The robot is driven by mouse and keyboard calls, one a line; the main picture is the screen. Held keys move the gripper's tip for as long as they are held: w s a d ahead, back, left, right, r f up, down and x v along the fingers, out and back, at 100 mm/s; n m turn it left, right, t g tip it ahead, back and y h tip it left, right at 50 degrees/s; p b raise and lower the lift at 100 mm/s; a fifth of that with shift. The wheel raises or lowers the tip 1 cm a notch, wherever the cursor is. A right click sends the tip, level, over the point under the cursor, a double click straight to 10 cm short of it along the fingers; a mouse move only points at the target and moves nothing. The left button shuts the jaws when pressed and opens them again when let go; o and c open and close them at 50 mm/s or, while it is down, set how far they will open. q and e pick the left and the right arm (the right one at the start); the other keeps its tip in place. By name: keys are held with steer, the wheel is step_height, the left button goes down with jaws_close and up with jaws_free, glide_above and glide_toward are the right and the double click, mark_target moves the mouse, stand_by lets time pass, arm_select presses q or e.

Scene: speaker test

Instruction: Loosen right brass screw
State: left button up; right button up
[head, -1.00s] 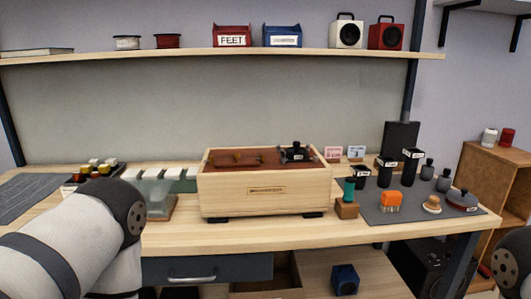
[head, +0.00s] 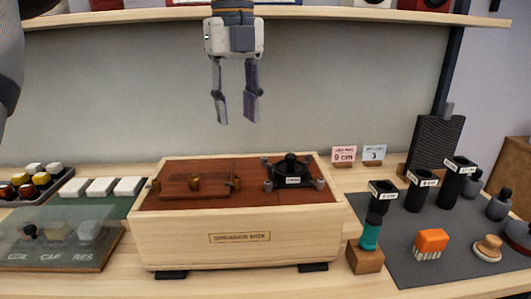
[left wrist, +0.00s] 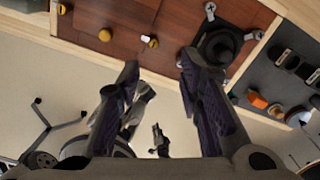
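The wooden speaker box (head: 240,257) stands on the bench with a reddish-brown top. A raised panel (head: 212,192) on the left of that top carries a brass knob (head: 195,183) in its middle. The right brass screw (head: 236,184) is at the panel's right end, and the left brass screw (head: 155,186) is at its left end. The right brass screw also shows in the left wrist view (left wrist: 150,41). My left gripper (head: 235,120) is open and empty, fingers down, high above the box and apart from the screws. I cannot make out my right gripper in either view.
A black speaker unit (head: 291,171) with grey corner screws sits on the box's right half. A clear-lidded tray (head: 60,248) is at the left. A teal-handled tool (head: 370,232) stands at the right, beside a dark mat (head: 420,270) with black holders. A shelf (head: 330,14) runs above.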

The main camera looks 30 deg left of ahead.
mark_target(236, 177)
arm_select(q)
steer(key=f, duration=0.1)
steer(key=s+f, duration=0.2)
steer(key=f, duration=0.1)
steer(key=shift+p, duration=0.3)
steer(key=f, duration=0.7)
steer(key=shift+w+f, duration=0.25)
steer(key=shift+w, duration=0.05)
jaws_close()
